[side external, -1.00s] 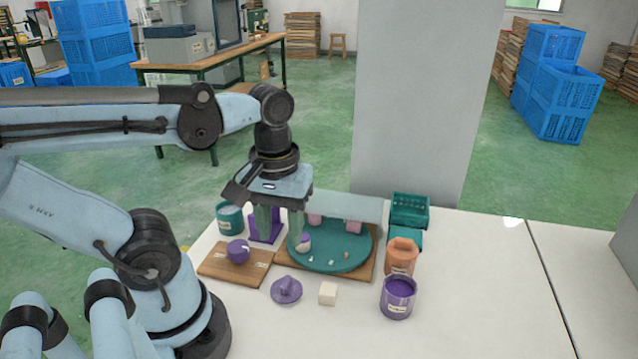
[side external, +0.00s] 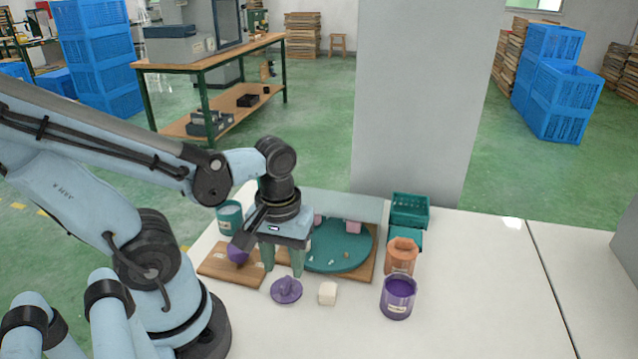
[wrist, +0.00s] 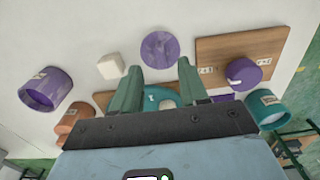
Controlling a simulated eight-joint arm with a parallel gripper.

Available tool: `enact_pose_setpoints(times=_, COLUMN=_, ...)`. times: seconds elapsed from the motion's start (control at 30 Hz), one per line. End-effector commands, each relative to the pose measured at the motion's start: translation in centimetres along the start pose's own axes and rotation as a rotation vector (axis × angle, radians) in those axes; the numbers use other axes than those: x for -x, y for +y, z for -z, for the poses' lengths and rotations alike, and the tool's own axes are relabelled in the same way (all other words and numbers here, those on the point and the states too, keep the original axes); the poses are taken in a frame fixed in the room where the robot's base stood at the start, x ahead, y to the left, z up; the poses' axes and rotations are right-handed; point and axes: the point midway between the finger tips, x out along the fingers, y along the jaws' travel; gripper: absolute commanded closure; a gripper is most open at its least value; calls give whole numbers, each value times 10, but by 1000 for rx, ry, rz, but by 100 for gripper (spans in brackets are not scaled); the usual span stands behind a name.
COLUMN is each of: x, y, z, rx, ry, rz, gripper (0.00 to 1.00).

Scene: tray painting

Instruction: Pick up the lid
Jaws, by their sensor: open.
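The lid is a purple disc with a small knob (side external: 286,291), lying on the white table in front of my gripper. It also shows in the wrist view as a purple disc (wrist: 160,48), just beyond the fingertips. My gripper (side external: 283,271) points down with its two green fingers apart and nothing between them. It is close behind the lid, with the fingertips apart from it as far as I can tell. In the wrist view my gripper (wrist: 159,72) frames the space just short of the lid.
A cream cube (side external: 328,293) sits right of the lid, near a purple pot (side external: 397,300) and an orange container (side external: 401,260). A wooden board (side external: 218,268) with a purple round object (side external: 238,256) lies left. A teal round tray (side external: 350,262) is behind.

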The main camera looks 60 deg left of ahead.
Motion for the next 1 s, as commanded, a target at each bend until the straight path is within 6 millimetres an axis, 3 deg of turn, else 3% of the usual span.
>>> enact_pose_setpoints(times=0.6, x=-40, y=0, z=3, rx=0, ry=1, rz=0, gripper=56)
enact_pose_setpoints(times=1.0, x=-44, y=0, z=2, rx=0, ry=1, rz=0, gripper=56)
